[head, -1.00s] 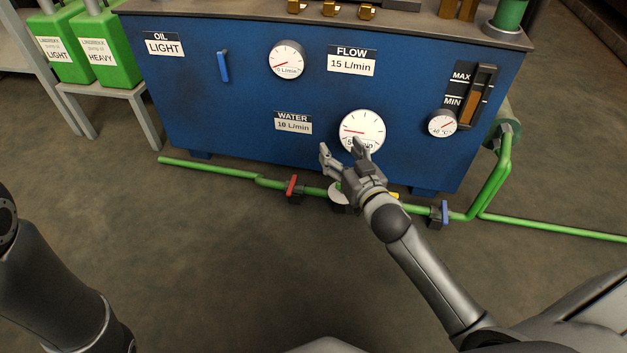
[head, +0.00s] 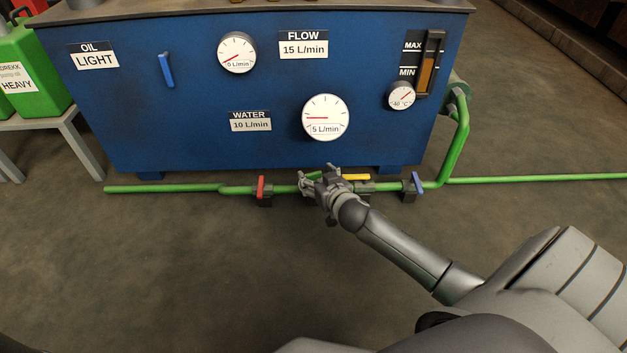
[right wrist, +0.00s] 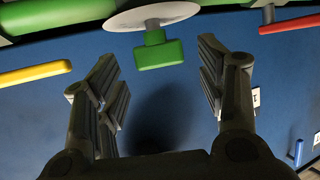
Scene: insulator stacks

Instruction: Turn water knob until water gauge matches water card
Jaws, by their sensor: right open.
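The water card (head: 250,121) on the blue cabinet reads 10 L/min. The round white water gauge (head: 326,117) to its right reads 5 L/min on its face, and its red needle points left. In the right wrist view a green knob (right wrist: 158,53) sticks out from a pale disc (right wrist: 150,16) on the green pipe. In the head view my right gripper mostly hides the knob. My right gripper (head: 318,178) is open at the pipe below the gauge. In the right wrist view its fingers are spread on either side of the knob, apart from it. My left gripper is out of view.
A red valve handle (head: 261,187), a yellow handle (head: 356,177) and a blue handle (head: 412,185) sit along the green pipe (head: 160,188), close to my right gripper. A flow card (head: 303,44) reads 15 L/min. The floor in front is clear.

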